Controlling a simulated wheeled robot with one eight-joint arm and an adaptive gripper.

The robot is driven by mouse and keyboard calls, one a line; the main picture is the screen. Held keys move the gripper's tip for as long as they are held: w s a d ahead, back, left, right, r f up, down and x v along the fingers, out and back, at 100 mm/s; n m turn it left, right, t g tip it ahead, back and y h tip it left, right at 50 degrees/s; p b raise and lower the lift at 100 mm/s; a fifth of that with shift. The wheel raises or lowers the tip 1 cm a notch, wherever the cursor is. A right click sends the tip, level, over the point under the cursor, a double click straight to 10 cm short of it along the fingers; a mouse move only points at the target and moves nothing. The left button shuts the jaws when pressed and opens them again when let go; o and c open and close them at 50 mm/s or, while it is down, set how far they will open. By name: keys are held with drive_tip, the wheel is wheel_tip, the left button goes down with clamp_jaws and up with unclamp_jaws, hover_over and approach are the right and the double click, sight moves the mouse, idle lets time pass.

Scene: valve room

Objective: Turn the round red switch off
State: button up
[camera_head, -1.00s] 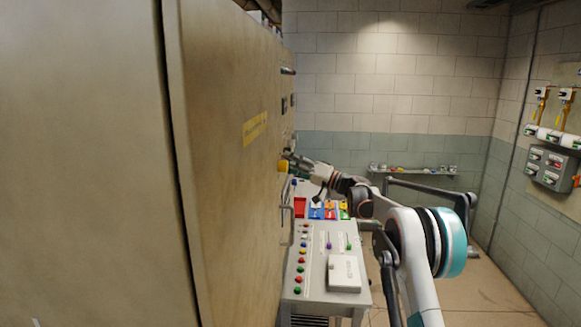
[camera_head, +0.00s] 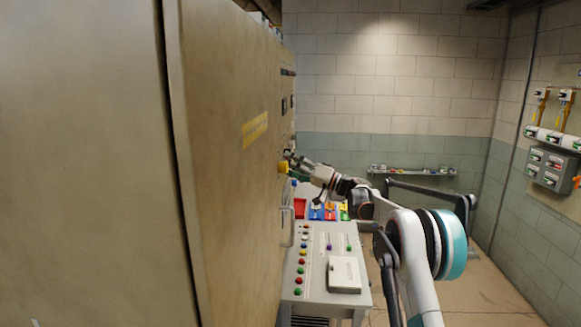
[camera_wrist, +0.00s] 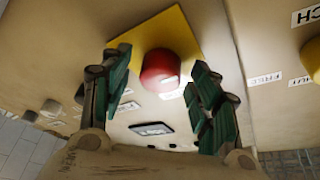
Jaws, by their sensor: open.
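The round red switch (camera_wrist: 160,70) sits on a yellow square plate (camera_wrist: 185,32) on the beige cabinet face in the wrist view. My gripper (camera_wrist: 160,82) is open, with one green-padded finger on each side of the red switch. I cannot tell whether either finger touches it. In the head view my gripper (camera_head: 290,163) is at the cabinet's side face, beside a small yellow part (camera_head: 283,168). The red switch itself cannot be made out in the head view.
The large beige cabinet (camera_head: 225,200) fills the left. A console (camera_head: 318,265) with several coloured buttons stands below my arm. In the wrist view a yellow round part (camera_wrist: 312,58) is at the right edge. A wall shelf (camera_head: 412,171) is at the back; floor is free at right.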

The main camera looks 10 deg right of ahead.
drive_tip(key=v, duration=1.1)
drive_tip(key=shift+s+d+f, duration=0.2)
drive_tip(key=shift+d, duration=0.1)
